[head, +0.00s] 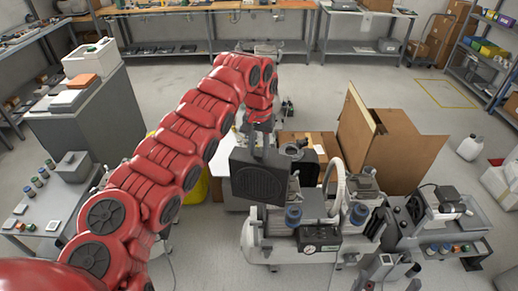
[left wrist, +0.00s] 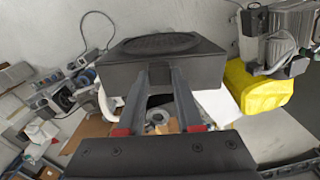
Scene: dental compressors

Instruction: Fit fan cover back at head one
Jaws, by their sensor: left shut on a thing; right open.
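The fan cover (head: 260,178) is a black square box with a round grille. My left gripper (head: 260,143) is shut on its upper edge and holds it upright at the left end of the compressor (head: 310,235). In the left wrist view, the cover (left wrist: 160,68) sits at the tips of my left gripper's two fingers (left wrist: 160,82). A dark round pump head (head: 299,150) shows just behind and right of the cover, which hides part of this end. What looks like my right gripper (head: 391,270) is open and empty at the bottom edge, right of the compressor.
An open cardboard box (head: 385,150) stands behind the compressor. A yellow bin (left wrist: 258,88) is close beside the cover. More equipment (head: 440,210) stands to the right, and a grey cabinet (head: 90,120) to the left.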

